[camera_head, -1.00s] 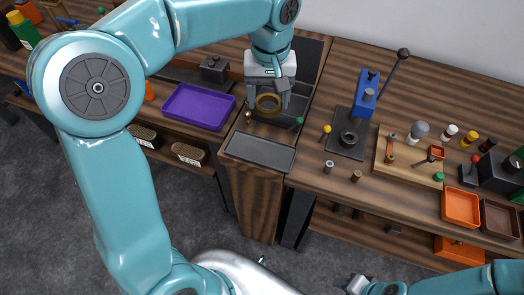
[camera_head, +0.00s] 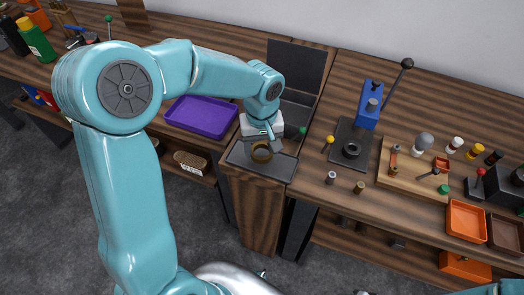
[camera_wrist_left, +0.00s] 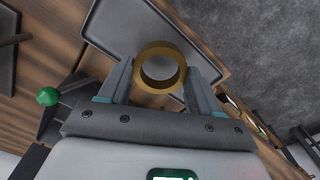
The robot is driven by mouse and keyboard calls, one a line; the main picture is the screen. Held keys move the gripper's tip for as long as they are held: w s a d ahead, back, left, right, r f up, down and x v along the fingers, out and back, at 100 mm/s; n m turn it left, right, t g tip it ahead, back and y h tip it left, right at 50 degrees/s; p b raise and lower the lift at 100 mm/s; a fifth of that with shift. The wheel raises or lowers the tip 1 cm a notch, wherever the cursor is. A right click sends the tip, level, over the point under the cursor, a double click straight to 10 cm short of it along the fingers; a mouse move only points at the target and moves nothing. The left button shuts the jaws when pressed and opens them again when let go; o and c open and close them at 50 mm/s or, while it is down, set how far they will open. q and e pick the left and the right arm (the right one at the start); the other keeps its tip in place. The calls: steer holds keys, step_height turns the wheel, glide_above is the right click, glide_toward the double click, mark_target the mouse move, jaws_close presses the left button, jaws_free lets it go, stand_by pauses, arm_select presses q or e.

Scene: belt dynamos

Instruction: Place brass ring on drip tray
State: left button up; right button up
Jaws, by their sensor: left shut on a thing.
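The brass ring (camera_head: 262,158) is held between the fingers of my left gripper (camera_head: 261,147). In the left wrist view the ring (camera_wrist_left: 160,48) sits upright on its edge between the two fingertips (camera_wrist_left: 160,75), its hole facing the camera. The drip tray (camera_head: 241,155) is a shallow dark grey rectangle at the front of the left bench. The ring is above it, and I cannot tell whether they touch. The tray (camera_wrist_left: 122,28) also shows behind the ring in the left wrist view. Only a sliver of my right gripper (camera_head: 362,292) shows at the bottom edge.
A dark open box with a raised lid (camera_head: 296,65) and a green knob (camera_head: 302,132) stand just behind the drip tray. A purple tray (camera_head: 202,117) lies to the left. A blue lever press (camera_head: 369,105) stands on the right bench.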

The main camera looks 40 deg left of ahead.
arm_select(q)
step_height(320, 180, down, 3)
steer(key=shift+w+r, duration=0.15)
steer(key=shift+r, duration=0.15)
steer(key=o, duration=0.9)
steer(key=shift+f, duration=0.25)
steer(key=shift+r, duration=0.15)
step_height(320, 180, up, 12)
steer(key=shift+r, duration=0.1)
